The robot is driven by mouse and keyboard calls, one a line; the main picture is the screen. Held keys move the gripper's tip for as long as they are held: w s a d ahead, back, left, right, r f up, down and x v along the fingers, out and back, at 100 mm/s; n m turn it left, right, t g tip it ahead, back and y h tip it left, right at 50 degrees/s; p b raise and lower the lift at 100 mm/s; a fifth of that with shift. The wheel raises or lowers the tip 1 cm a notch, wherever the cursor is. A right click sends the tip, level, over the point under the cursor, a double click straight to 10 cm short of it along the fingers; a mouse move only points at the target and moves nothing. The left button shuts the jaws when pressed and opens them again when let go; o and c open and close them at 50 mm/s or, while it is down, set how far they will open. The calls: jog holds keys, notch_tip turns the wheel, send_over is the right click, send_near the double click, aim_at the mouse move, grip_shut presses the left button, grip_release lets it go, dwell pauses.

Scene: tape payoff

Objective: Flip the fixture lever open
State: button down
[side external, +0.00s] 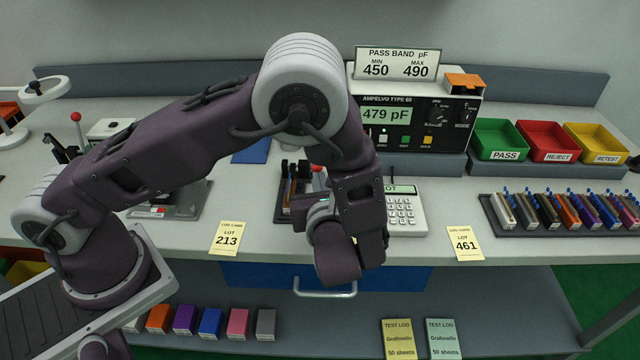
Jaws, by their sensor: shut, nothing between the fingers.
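A dark test fixture (284,205) stands at the middle of the bench, partly hidden behind my arm. It has dark upright parts, a brownish strip and a red lever knob (318,168) at its right. My forearm covers much of the lever, so I cannot tell its position. My gripper (303,212) is low at the fixture's front right, mostly hidden by my wrist. It is shut and empty; I cannot tell whether it touches the fixture.
A meter (400,116) reading 479 pF stands behind. A calculator (405,215) is close right of my wrist. Log cards (228,238) and (464,243) lie near the front edge. A red-knobbed device (76,117) is at left; bins (500,140) and a component tray (488,203) are right.

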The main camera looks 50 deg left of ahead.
jog(key=shift+w+a+r+g+h, duration=0.2)
jog(key=shift+r+g+h, duration=0.15)
jog(key=shift+r, duration=0.15)
jog(key=shift+w+a+r+g+h, duration=0.15)
jog(key=shift+a+r+g+h, duration=0.1)
jog(key=shift+r+h, duration=0.15)
jog(key=w+a+r+g+h, duration=0.2)
jog(key=r+g+h, duration=0.1)
jog(key=shift+w+a+r, duration=0.2)
jog(key=shift+r, duration=0.05)
jog(key=w+a+r+g+h, duration=0.1)
jog(key=w+a+g+h, duration=0.2)
jog(key=w+a+h, duration=0.1)
jog(key=shift+w+a+r+m+g, duration=0.4)
jog(key=shift+w+a, duration=0.45)
jog(key=shift+w, duration=0.05)
jog(key=v, duration=1.3)
jog(key=shift+d, duration=0.15)
